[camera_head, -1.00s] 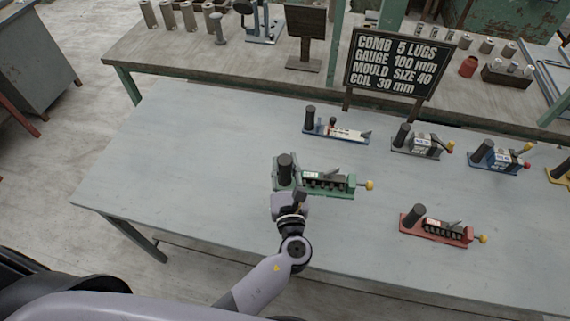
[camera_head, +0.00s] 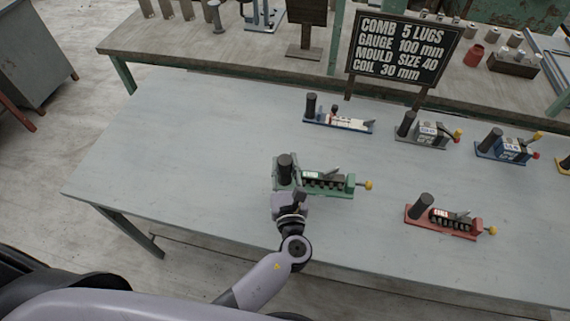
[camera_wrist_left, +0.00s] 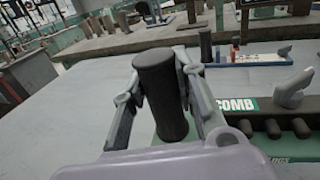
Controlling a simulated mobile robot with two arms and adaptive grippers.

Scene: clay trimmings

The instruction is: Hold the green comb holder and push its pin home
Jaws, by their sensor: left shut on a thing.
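The green comb holder (camera_head: 330,192) lies on the near table, with a row of dark lugs and a dark upright post (camera_head: 285,166) at its left end. A yellow knob (camera_head: 368,185) sticks out at its right end; it appears to be the pin's head. My left gripper (camera_head: 287,180) is shut on the post. In the left wrist view its fingers stand on both sides of the dark post (camera_wrist_left: 161,98), and the green COMB label (camera_wrist_left: 236,105) and lugs show to the right. The knob is not in the left wrist view. My right gripper is not in view.
A red holder (camera_head: 442,232) lies to the right, nearer the front edge. Blue-and-white (camera_head: 340,124), grey (camera_head: 420,143) and blue (camera_head: 500,158) holders stand farther back. A black sign (camera_head: 402,50) stands behind them. The table's left part is clear.

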